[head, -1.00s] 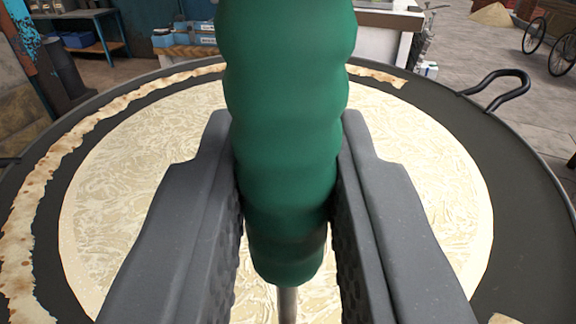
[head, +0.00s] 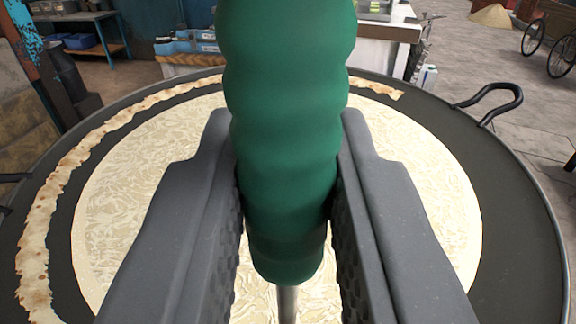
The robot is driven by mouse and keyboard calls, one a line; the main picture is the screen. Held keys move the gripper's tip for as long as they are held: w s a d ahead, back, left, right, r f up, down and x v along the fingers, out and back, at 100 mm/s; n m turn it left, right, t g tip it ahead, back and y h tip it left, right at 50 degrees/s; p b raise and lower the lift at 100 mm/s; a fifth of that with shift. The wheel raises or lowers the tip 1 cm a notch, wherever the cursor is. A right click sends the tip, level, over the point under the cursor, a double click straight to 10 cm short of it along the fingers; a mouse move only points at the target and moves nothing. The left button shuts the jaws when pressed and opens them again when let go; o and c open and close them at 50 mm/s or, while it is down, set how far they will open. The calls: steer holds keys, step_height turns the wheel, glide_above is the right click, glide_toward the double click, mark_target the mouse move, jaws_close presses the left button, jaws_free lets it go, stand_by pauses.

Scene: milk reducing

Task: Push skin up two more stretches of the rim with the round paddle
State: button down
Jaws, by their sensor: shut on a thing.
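My gripper (head: 288,215) is shut on a green ridged handle (head: 285,130), held upright between its two grey fingers. A thin metal shaft (head: 288,303) runs down from the handle. The paddle end is out of view below. The wide dark pan (head: 520,230) fills the lower picture. Pale, wrinkled milk (head: 130,215) lies in its middle. A strip of cream-brown skin (head: 38,235) clings to the pan's sloping wall along the left and far left. It also shows at the far right of the handle (head: 375,85). The right wall looks bare.
A black loop handle (head: 490,100) stands up from the pan's right rim, and part of another (head: 15,178) shows at the left.

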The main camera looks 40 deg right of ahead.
steer(key=shift+s+a+b, duration=0.1)
steer(key=shift+s+b, duration=0.05)
steer(key=shift+b, duration=0.2)
steer(key=s+a+b, duration=0.2)
steer(key=s+b, duration=0.2)
steer(key=s, duration=0.3)
steer(key=s+a+b, duration=0.3)
steer(key=s, duration=0.5)
steer(key=shift+s+a+b, duration=0.25)
steer(key=shift+s+b, duration=0.05)
steer(key=shift+b, duration=0.1)
stand_by(1.2)
